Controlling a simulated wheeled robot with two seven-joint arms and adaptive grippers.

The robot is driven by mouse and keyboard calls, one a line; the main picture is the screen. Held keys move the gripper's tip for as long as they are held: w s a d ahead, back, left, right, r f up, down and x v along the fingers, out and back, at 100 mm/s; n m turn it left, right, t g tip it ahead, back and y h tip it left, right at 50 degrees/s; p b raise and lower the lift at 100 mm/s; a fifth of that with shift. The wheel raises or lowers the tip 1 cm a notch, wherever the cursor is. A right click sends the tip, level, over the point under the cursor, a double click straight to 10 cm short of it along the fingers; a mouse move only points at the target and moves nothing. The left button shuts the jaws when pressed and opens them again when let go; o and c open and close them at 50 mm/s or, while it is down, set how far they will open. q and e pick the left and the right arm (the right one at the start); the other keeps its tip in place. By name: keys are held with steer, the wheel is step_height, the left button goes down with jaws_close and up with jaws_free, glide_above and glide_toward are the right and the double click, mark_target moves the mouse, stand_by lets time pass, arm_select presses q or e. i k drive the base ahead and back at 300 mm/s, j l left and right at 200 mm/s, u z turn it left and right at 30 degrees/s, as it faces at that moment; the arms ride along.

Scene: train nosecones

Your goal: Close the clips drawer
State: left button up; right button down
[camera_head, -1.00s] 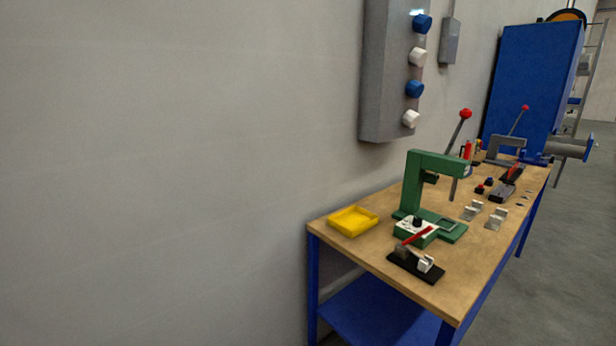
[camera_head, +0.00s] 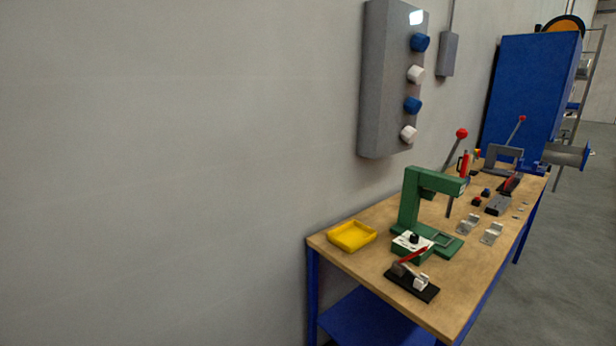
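No clips drawer can be made out in the head view. Neither of my grippers is in view. The wooden-topped workbench (camera_head: 375,263) with blue legs stands against the wall at the right. A shallow yellow tray (camera_head: 352,236) lies on its near left corner.
A green press (camera_head: 412,205) and a black fixture with a red lever (camera_head: 412,281) stand on the bench. A grey wall box (camera_head: 385,85) with blue and white knobs hangs above. A blue cabinet (camera_head: 530,95) stands behind. Grey floor (camera_head: 565,270) is open at the right.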

mark_target(556, 153)
steer(key=z, duration=0.95)
steer(key=i+l+z, duration=0.15)
steer(key=l, duration=0.25)
steer(key=i+l+z, duration=0.1)
steer(key=l, duration=0.3)
steer(key=i+l+z, duration=0.15)
steer(key=l, duration=0.25)
steer(key=i+l+z, duration=0.4)
steer(key=i+l, duration=0.3)
steer(key=i, duration=1.35)
steer(key=i+l, duration=0.1)
steer(key=i, duration=1.1)
steer(key=j+u, duration=0.05)
